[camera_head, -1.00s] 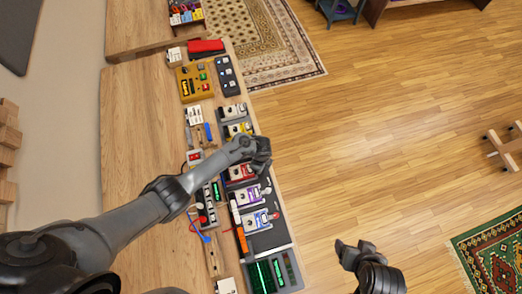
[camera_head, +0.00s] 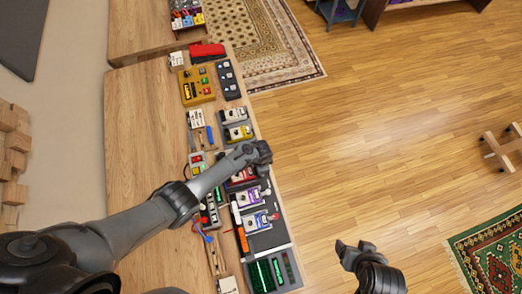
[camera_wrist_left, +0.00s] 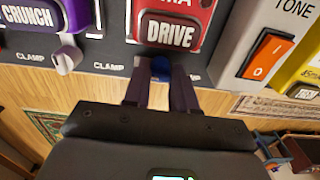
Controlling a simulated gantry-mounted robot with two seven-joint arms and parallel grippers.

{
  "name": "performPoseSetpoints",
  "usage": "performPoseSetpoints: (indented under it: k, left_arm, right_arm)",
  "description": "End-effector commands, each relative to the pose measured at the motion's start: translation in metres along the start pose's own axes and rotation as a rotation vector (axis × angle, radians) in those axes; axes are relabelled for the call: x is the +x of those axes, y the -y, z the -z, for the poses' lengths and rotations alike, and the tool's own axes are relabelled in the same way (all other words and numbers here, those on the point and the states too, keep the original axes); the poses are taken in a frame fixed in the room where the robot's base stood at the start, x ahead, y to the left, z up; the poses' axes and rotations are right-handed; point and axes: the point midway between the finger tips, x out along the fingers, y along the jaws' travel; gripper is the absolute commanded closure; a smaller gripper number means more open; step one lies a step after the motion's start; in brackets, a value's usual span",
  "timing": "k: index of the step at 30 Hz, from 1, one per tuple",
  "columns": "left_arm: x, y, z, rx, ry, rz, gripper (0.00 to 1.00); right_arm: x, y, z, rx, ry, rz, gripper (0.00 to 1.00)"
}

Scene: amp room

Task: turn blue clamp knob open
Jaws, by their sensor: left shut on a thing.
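In the left wrist view, the blue clamp knob (camera_wrist_left: 160,67) sits on the board's front edge below the red DRIVE pedal (camera_wrist_left: 172,25). My left gripper (camera_wrist_left: 159,84) has its two fingers on either side of the blue knob and is shut on it. The fingers hide part of the knob, so its exact angle is unclear. In the head view, my left gripper (camera_head: 264,154) is at the board's right edge beside the red pedal (camera_head: 240,177), and the blue knob is hidden. My right gripper (camera_head: 354,247) is open and empty over the floor.
A white clamp knob (camera_wrist_left: 66,61) is below the purple CRUNCH pedal (camera_wrist_left: 30,15). A grey pedal with an orange switch (camera_wrist_left: 267,54) is to the right. In the head view, a yellow pedal (camera_head: 238,133) is just above my left gripper.

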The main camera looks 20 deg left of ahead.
Motion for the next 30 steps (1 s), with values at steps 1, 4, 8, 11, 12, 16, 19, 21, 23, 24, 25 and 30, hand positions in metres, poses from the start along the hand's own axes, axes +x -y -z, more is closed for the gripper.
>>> performPoseSetpoints:
  k: [1,4,8,11,12,16,19,21,23,24,25,30]
  left_arm:
    - [-0.0011,-0.0003,0.0012,-0.011,-0.002,0.000,1.00]
    - [-0.0009,-0.0002,0.0011,-0.029,-0.002,0.000,1.00]
    - [-0.0007,-0.0001,0.0011,-0.041,-0.002,0.000,1.00]
    - [-0.0006,-0.0001,0.0011,-0.043,-0.002,0.000,1.00]
    - [-0.0006,0.0000,0.0011,-0.043,-0.002,0.000,1.00]
    - [-0.0006,0.0000,0.0011,-0.043,-0.002,0.000,1.00]
    - [-0.0006,0.0000,0.0011,-0.043,-0.002,0.000,0.71]
    - [-0.0005,0.0000,0.0010,-0.042,-0.002,0.000,0.65]
    - [-0.0005,0.0000,0.0009,-0.042,-0.002,0.000,0.65]
    - [-0.0004,0.0000,0.0008,-0.042,-0.002,0.000,0.65]
    - [-0.0004,-0.0001,0.0008,-0.042,-0.001,0.000,0.65]
    - [-0.0017,-0.0001,0.0006,-0.041,-0.001,0.000,0.65]
  right_arm:
    - [-0.0010,0.0003,0.0003,0.001,0.000,0.001,0.26]
    - [-0.0014,0.0008,0.0006,0.003,0.000,0.003,0.26]
    - [-0.0016,0.0015,0.0008,0.006,-0.001,0.005,0.26]
    - [-0.0016,0.0019,0.0009,0.008,-0.001,0.006,0.26]
    - [-0.0015,0.0019,0.0009,0.008,-0.001,0.006,0.26]
    - [-0.0015,0.0020,0.0009,0.008,-0.001,0.006,0.26]
    - [-0.0015,0.0019,0.0008,0.008,-0.001,0.006,0.26]
    - [-0.0015,0.0019,0.0008,0.008,-0.001,0.006,0.26]
    - [-0.0014,0.0018,0.0008,0.007,-0.001,0.006,0.26]
    - [-0.0014,0.0017,0.0007,0.007,0.000,0.005,0.26]
    - [-0.0014,0.0015,0.0007,0.006,0.000,0.005,0.26]
    - [-0.0020,0.0004,0.0005,0.001,0.000,0.001,0.26]
